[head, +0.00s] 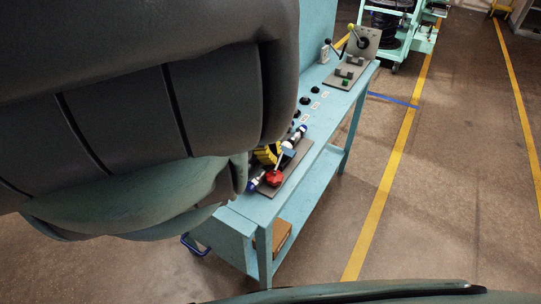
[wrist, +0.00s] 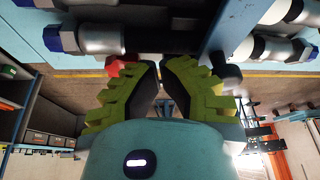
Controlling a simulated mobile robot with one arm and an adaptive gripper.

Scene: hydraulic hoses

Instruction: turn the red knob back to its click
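The red knob (head: 273,178) sits at the near end of a fitting assembly on a grey plate (head: 294,172), low on the light blue bench. In the wrist view the red knob (wrist: 119,67) shows beside the left finger's tip, partly covered by that finger. My gripper (wrist: 161,64) has yellow-green ridged fingers with dark inner faces. The fingertips come close together and the gap widens toward the palm. I cannot tell whether they touch, and nothing clearly sits between them. In the head view the yellow fingers (head: 266,153) are beside the fitting, mostly hidden by my arm.
Blue-capped hose fittings (wrist: 66,40) and a dark bar cross the top of the wrist view, close to the fingers. Farther along the bench (head: 322,131) stand black knobs and another plate with levers (head: 349,72). Open floor lies to the right.

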